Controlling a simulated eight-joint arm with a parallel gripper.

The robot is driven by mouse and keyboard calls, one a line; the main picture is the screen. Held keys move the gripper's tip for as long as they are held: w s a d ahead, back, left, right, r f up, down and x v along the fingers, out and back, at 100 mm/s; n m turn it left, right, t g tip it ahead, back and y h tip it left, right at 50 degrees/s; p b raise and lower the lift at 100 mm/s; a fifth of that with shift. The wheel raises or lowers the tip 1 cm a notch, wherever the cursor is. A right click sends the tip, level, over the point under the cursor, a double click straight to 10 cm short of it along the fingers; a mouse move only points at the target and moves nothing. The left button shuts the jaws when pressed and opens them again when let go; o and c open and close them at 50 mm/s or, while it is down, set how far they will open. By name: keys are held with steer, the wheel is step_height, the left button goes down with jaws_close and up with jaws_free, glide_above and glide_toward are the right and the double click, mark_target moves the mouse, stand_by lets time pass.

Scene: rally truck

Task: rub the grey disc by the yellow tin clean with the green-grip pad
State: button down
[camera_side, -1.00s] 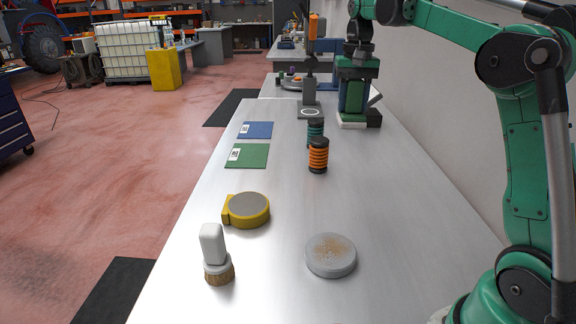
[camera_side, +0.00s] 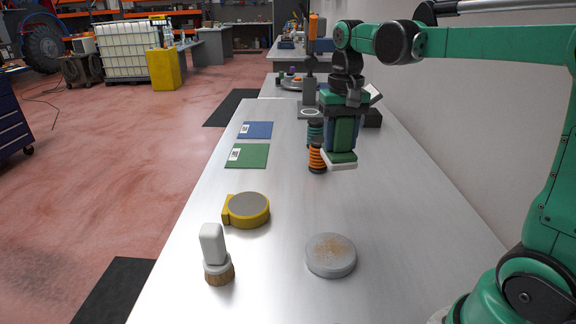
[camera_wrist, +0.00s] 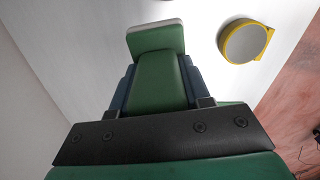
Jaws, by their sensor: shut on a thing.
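My gripper (camera_side: 342,135) is shut on the green-grip pad (camera_side: 341,160), which has a white underside. It holds the pad above the far part of the table, beside the orange ribbed cylinder. In the wrist view the pad (camera_wrist: 154,40) sticks out beyond the fingers. The grey disc (camera_side: 331,255) lies on the near part of the table with brown specks on its top. The yellow tin (camera_side: 246,210), with a grey top and a side tab, lies left of and beyond the disc; the wrist view shows it too (camera_wrist: 245,42). My gripper is well beyond both.
A brush with a white handle (camera_side: 213,245) stands at the near left. An orange ribbed cylinder (camera_side: 317,157) and a teal one (camera_side: 314,132) stand by my gripper. Green (camera_side: 247,156) and blue (camera_side: 257,130) cards lie at the left edge. The table between pad and disc is clear.

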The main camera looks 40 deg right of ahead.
steer(key=s+a+f+n, duration=0.2)
steer(key=s+a+f, duration=0.4)
steer(key=s+a, duration=0.1)
steer(key=shift+s+f, duration=0.25)
steer(key=shift+s, duration=0.35)
steer(key=shift+f, duration=2)
steer(key=shift+f, duration=0.9)
steer(key=shift+f, duration=0.65)
steer(key=shift+d, duration=0.1)
steer(key=shift+w+d+r, duration=0.1)
steer(key=shift+w+d, duration=0.2)
steer(key=shift+w, duration=0.05)
